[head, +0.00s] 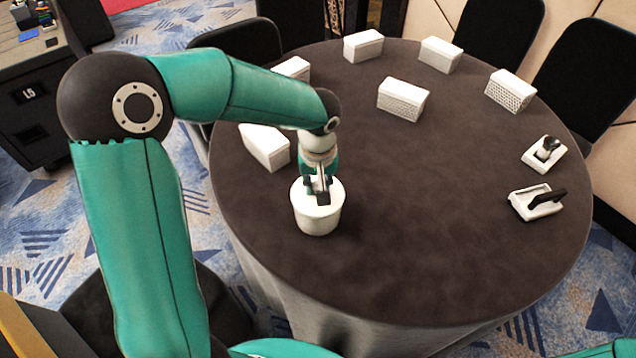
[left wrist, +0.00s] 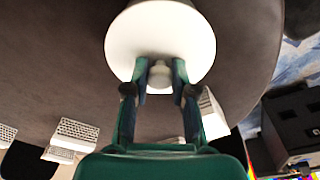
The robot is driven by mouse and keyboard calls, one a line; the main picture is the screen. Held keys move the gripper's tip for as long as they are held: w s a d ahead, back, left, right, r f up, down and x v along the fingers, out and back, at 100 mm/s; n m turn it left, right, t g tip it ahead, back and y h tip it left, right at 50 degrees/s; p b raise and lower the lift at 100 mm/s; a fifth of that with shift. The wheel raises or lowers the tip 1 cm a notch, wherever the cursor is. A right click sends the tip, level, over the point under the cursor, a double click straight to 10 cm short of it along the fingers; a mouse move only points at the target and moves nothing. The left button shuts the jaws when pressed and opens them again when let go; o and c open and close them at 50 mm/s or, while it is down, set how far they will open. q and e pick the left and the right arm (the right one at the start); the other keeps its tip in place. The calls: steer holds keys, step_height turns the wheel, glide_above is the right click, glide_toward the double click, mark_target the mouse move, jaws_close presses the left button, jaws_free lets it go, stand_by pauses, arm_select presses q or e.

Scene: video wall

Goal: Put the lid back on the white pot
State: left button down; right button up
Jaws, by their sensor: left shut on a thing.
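The white pot (head: 318,223) stands upright near the left front edge of the round table. Its round white lid (head: 301,197) is at the pot's top, level with the rim; I cannot tell whether it is fully seated. My left gripper (head: 321,194) points down over the pot, shut on the lid's knob. The lid hides most of the pot there. My right gripper is not in view.
The dark round table (head: 430,240) holds several white boxes, including one close behind the pot (head: 264,146) and one mid-table (head: 402,99). Two white items with dark handles (head: 544,154) (head: 537,202) lie at the right. The front middle is clear. Black chairs (head: 590,75) stand around.

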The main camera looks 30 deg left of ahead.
arm_select(q)
steer(key=c, duration=0.9)
jaws_free()
steer(key=o, duration=0.5)
steer(key=shift+r+p, duration=2.3)
steer(key=shift+r, duration=1.2)
